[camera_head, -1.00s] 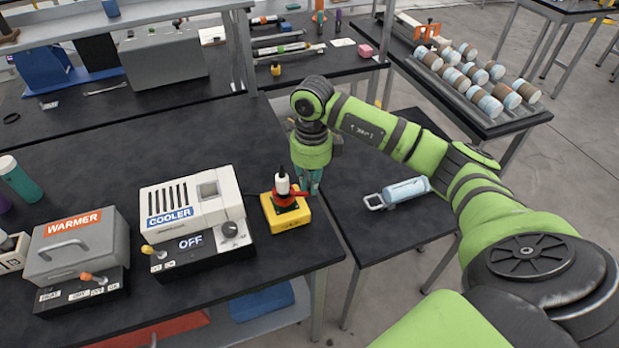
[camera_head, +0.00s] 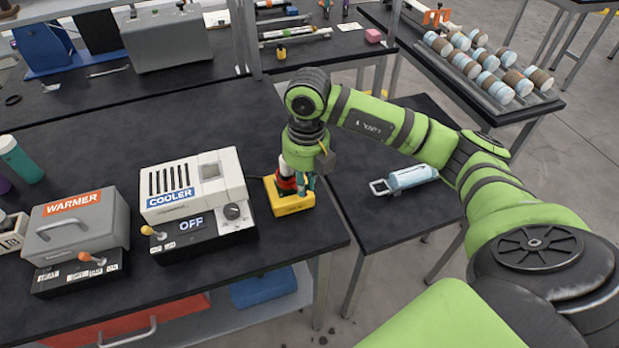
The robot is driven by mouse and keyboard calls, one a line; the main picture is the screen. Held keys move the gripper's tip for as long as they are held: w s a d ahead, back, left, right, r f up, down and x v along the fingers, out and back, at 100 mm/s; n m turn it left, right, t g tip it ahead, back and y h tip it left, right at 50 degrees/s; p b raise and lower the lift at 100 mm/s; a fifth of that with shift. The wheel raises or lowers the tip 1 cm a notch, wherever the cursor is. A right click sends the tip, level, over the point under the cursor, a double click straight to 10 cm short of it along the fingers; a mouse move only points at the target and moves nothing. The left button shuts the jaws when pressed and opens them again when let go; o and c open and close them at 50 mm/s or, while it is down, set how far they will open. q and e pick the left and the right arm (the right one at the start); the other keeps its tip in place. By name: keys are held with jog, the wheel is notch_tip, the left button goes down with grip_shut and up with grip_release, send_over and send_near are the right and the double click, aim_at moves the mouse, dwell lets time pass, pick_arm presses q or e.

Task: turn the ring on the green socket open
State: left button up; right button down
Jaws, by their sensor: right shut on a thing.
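A yellow block (camera_head: 291,205) stands near the right edge of the long black table, with a red ring (camera_head: 286,184) on top. A white part (camera_head: 284,166) shows above the ring, partly hidden by my gripper. My right gripper (camera_head: 303,186) points down over the block, its teal fingers shut on the red ring at its right side. The exact contact is partly hidden. The block looks yellow, and I see no clearly green socket near it. My left gripper is not in view.
The cooler (camera_head: 197,200), its display reading OFF, stands just left of the block. The warmer (camera_head: 78,235) is farther left. A pale blue bottle-like object (camera_head: 410,178) lies on the side table at right. A rack of several canisters (camera_head: 485,70) stands behind it.

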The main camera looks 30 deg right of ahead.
jog(key=shift+a+m+b, duration=0.15)
jog(key=shift+a+m, duration=0.35)
jog(key=shift+m, duration=0.45)
jog(key=shift+a+m+b, duration=0.15)
jog(key=shift+a+m, duration=0.35)
jog(key=shift+m, duration=0.45)
jog(key=c, duration=1.3)
grip_release()
jog(key=shift+w, duration=0.15)
jog(key=shift+o, duration=0.2)
notch_tip(320, 180, up, 12)
jog(key=shift+s+d, duration=0.15)
jog(key=shift+s, duration=0.05)
jog(key=shift+f, duration=0.1)
